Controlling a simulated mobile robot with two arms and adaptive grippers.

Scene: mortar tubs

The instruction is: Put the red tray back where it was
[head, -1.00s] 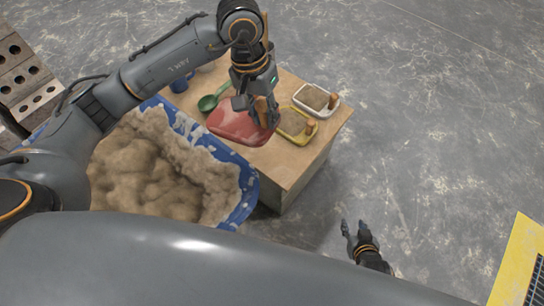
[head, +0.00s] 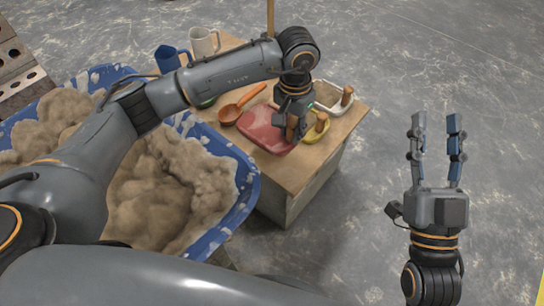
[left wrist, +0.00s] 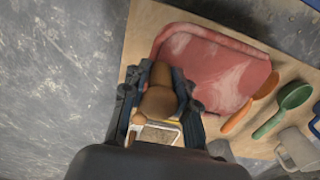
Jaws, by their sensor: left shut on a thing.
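The red tray (head: 262,128), stained with pale smears, is at the wooden table's (head: 288,182) front part, beside the yellow tray (head: 318,132). My left gripper (head: 293,128) points down and is shut on that handle. The tray looks roughly level and low over the table; I cannot tell whether it touches it. My right gripper (head: 435,125) is open and empty, over the floor right of the table.
A white tray (head: 330,97) with a wooden handle stands behind the yellow one. An orange spoon (head: 240,105), a white mug (head: 203,42) and a blue jug (head: 170,60) are on the left. A blue tub (head: 240,200) of mortar adjoins the table. Floor to the right is clear.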

